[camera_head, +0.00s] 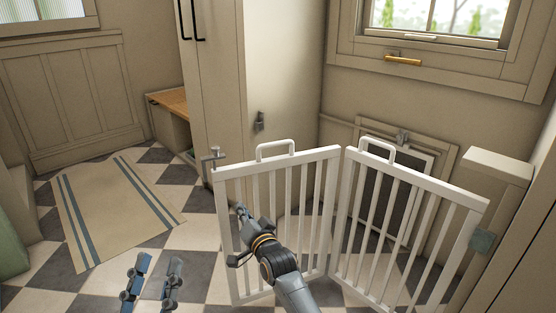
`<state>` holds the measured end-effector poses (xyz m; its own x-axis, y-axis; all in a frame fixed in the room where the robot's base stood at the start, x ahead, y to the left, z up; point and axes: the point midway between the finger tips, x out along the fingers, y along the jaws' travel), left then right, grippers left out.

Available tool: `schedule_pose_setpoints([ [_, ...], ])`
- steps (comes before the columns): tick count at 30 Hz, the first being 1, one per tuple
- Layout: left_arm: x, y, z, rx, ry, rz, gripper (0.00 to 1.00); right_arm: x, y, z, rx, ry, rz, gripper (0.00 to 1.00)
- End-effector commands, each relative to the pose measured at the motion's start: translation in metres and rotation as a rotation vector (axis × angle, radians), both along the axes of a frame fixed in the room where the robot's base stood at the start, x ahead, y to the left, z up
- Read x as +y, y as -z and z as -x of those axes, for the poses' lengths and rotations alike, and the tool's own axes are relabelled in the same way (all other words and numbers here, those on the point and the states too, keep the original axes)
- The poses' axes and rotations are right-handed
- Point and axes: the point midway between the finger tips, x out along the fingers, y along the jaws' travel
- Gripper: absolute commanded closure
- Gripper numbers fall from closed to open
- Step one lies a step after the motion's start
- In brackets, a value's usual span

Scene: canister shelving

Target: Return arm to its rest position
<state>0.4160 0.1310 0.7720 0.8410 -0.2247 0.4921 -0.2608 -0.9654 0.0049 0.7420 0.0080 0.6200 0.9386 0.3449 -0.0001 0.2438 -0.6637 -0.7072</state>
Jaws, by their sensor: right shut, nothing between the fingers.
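My right arm comes in from the bottom centre. Its dark gripper (240,211) is shut and empty, pointing up and left in front of the left gate panel. I cannot tell if it touches the bars. My left gripper (160,259) shows at the bottom left as two separate blue-grey fingers over the checkered floor. It is open, with nothing between the fingers. The white gate has a left panel (282,158) and a right panel (418,180), which meet at an angle near the middle. Each has a handle on top.
A striped rug (115,207) lies on the checkered floor at left. A tall cabinet (215,75) stands behind the gate's left end. A white post (497,166) stands at right. A framed pet-door-like panel (395,190) is behind the right gate panel. Floor between rug and gate is clear.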

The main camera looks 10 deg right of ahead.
Motion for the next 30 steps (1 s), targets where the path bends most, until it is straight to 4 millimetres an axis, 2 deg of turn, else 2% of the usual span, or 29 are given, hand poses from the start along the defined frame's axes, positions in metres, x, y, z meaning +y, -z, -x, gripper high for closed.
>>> schedule_pose_setpoints([
  [6, 0.000, 0.008, -0.004, 0.052, -0.003, -0.016, 0.63, -0.001, 0.000, 0.002, 0.000, 0.000, 0.000, 1.00],
  [14, 0.000, 0.009, -0.005, 0.053, -0.004, -0.015, 0.63, -0.001, 0.000, 0.002, 0.000, 0.000, 0.001, 1.00],
  [17, 0.000, 0.009, -0.005, 0.053, -0.002, -0.015, 0.63, -0.006, 0.001, 0.009, -0.017, 0.006, 0.013, 1.00],
  [20, 0.000, 0.009, -0.005, 0.053, -0.002, -0.015, 0.63, -0.021, 0.001, 0.029, -0.066, 0.024, 0.052, 1.00],
  [23, 0.000, 0.009, -0.005, 0.053, -0.002, -0.015, 0.63, -0.044, -0.005, 0.065, -0.151, 0.055, 0.120, 1.00],
  [26, 0.000, 0.008, -0.005, 0.052, -0.003, -0.014, 0.63, -0.069, -0.018, 0.110, -0.249, 0.093, 0.211, 1.00],
  [30, 0.000, 0.008, -0.005, 0.052, -0.003, -0.014, 0.63, -0.096, -0.046, 0.173, -0.375, 0.146, 0.335, 1.00],
])
